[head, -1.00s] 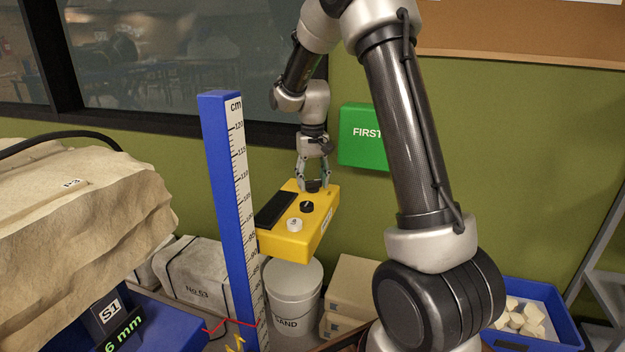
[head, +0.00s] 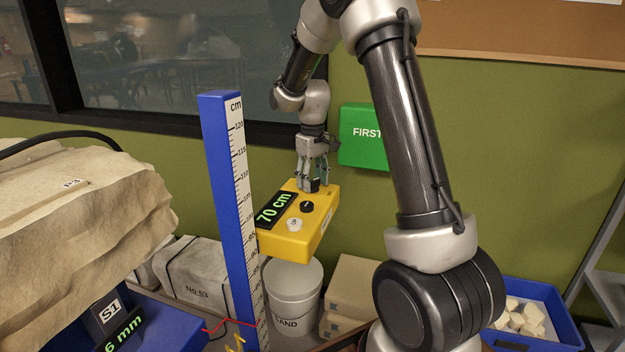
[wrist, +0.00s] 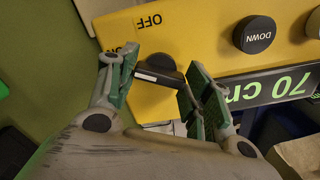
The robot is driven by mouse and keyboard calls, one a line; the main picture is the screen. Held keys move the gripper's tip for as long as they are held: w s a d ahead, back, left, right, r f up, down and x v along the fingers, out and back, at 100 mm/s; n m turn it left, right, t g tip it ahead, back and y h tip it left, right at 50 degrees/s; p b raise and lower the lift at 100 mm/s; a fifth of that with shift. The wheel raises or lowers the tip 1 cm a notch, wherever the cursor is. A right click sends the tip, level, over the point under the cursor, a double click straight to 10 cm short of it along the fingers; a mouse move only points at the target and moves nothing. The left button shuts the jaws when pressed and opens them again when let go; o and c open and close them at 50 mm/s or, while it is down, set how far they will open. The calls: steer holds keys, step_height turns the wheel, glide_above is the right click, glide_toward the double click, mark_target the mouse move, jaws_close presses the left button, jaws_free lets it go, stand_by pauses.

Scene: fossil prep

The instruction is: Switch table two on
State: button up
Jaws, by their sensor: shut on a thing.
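The yellow control box (head: 290,240) is right of the blue measuring post. Its display (head: 274,210) is lit and reads "70 cm" in green; it also shows in the wrist view (wrist: 268,88). A black rotary knob (wrist: 157,70) with a white mark sits near the box's end, beside the printed word OFF (wrist: 150,21). My gripper (wrist: 160,66) is shut on this knob, one finger on each side. In the head view my gripper (head: 313,184) reaches down to the box's far end. The black DOWN button (wrist: 255,35) is apart from my fingers.
A blue measuring post (head: 223,190) stands left of the box. A grey sand bucket (head: 294,290) is below it. A green first-aid box (head: 363,138) hangs on the wall behind. A large wrapped block (head: 75,220) fills the left.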

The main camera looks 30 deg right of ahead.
steer(key=o, duration=1)
step_height(320, 180, up, 12)
steer(key=shift+r, duration=0.1)
stand_by(0.4)
